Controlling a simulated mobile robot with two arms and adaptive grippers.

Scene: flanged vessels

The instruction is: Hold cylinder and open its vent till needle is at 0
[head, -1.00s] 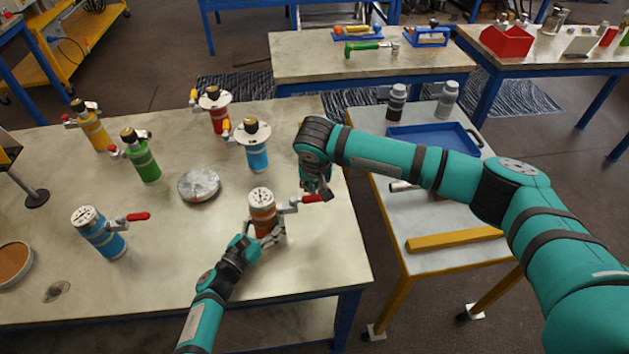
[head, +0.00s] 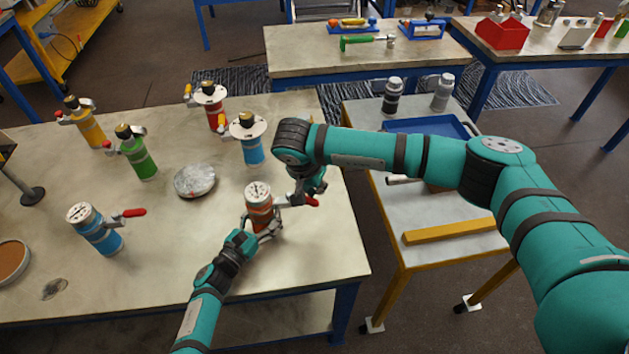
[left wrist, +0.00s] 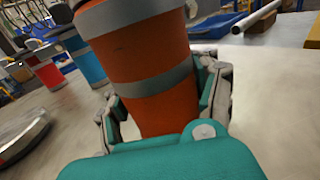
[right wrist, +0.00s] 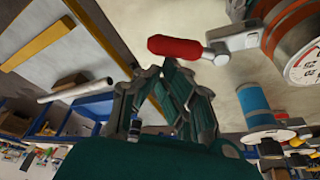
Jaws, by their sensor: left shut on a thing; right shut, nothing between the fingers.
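The orange cylinder (head: 260,214) stands upright near the table's right front edge, with a white gauge (head: 258,191) on top. Its needle is too small to read. A vent valve with a red handle (head: 312,201) sticks out to its right. My left gripper (head: 262,232) is shut around the cylinder's lower body; the left wrist view shows a finger on each side of the orange cylinder (left wrist: 150,60). My right gripper (head: 304,192) is shut and empty beside the handle. In the right wrist view its fingertips (right wrist: 160,66) are close to the red handle (right wrist: 176,47); contact is unclear.
A blue cylinder with a red handle (head: 97,232) stands at the left. Green (head: 138,158), yellow (head: 86,126), red and blue (head: 252,150) vessels stand further back. A round metal disc (head: 195,181) lies mid-table. A cart with a blue tray (head: 425,126) stands right.

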